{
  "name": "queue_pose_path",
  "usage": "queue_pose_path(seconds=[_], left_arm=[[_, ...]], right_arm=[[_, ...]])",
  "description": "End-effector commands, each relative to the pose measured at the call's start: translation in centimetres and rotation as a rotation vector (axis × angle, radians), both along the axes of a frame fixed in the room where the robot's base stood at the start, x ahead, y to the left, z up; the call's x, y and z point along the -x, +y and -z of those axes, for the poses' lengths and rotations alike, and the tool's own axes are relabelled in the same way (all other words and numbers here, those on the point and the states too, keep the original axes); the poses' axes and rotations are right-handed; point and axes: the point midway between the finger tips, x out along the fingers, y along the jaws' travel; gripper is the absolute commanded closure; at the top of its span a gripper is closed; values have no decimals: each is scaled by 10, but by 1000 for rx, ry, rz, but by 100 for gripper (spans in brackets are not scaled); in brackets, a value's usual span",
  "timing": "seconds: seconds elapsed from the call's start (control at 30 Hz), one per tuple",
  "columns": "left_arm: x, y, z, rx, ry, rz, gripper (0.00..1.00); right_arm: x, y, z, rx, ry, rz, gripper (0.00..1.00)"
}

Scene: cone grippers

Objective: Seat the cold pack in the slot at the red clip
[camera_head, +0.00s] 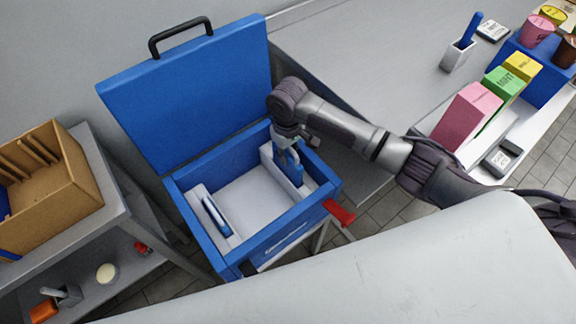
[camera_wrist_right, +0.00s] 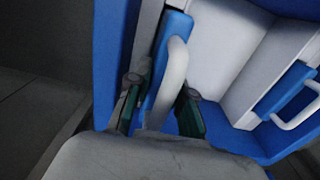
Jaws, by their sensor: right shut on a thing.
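The open cooler box (camera_head: 232,255) is blue with a white inside and a white slotted holder along its left and right inner walls. The red clip (camera_head: 340,212) sticks out at the right front corner, near the right holder (camera_head: 268,158). My right gripper (camera_head: 288,150) is shut on a blue cold pack (camera_head: 293,172) at the right holder. In the right wrist view the pack (camera_wrist_right: 174,24) shows its white handle between the dark fingers (camera_wrist_right: 160,108). Its lower part is hidden, so I cannot tell how deep it sits. My left gripper is not in view.
Another blue pack (camera_head: 215,214) sits in the left holder. The raised lid (camera_head: 190,95) stands behind the box. A shelf with a cardboard box (camera_head: 70,195) is at left. A grey counter (camera_head: 360,60) with cartons (camera_head: 466,115) is at right.

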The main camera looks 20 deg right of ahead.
Motion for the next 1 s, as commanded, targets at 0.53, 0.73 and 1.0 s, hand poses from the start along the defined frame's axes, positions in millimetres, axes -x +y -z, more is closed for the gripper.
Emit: queue_pose_path(seconds=[0.53, 0.73, 1.0], left_arm=[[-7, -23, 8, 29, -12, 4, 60], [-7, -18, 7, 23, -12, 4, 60], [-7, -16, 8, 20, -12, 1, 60]], right_arm=[[-1, 1, 58, -2, -2, 0, 100], [-1, 1, 58, -1, -3, -1, 100], [0, 0, 61, 0, -1, -1, 68]])
